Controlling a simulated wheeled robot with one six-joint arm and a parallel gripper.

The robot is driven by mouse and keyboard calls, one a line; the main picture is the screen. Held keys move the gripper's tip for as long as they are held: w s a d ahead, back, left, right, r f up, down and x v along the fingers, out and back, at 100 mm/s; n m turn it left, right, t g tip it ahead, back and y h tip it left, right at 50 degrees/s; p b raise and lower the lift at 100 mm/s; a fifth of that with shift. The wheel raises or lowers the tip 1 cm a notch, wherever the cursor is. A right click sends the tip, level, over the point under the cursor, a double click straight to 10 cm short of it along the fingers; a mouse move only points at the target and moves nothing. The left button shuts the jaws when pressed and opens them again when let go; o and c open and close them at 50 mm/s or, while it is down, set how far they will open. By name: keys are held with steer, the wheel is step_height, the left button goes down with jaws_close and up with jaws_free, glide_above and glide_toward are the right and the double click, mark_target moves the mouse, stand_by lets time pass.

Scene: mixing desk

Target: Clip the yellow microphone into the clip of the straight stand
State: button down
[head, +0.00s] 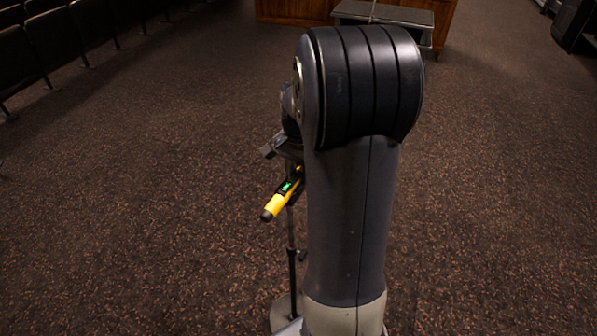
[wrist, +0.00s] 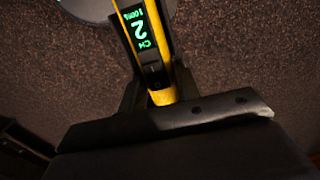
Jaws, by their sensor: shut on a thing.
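The yellow microphone (head: 274,206) has a green-lit display and a black end that points down and left in the head view. The rest of it is hidden behind my arm. In the wrist view the microphone (wrist: 163,97) runs up from the gripper, with its display reading CH 2. My gripper (wrist: 158,84) is shut on it, one dark finger on each side. A stand's thin dark pole (head: 291,252) rises from a pale round base (head: 282,314) beneath the microphone. Its clip cannot be made out, so I cannot tell whether the microphone touches it.
A grey disc (wrist: 88,8), likely the stand's base, shows at the top of the wrist view. Rows of dark seats (head: 60,45) stand at the far left. A wooden desk (head: 295,10) and a dark case (head: 385,14) are at the back. The brown carpet between is clear.

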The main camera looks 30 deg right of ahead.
stand_by(0.4)
steer(key=c, duration=0.6)
jaws_free()
steer(key=shift+o, duration=0.2)
steer(key=shift+r, duration=0.1)
steer(key=shift+r+p, duration=2.9)
steer(key=shift+r, duration=0.6)
steer(key=shift+f, duration=0.15)
steer(key=shift+f+b, duration=2.85)
steer(key=shift+f, duration=0.5)
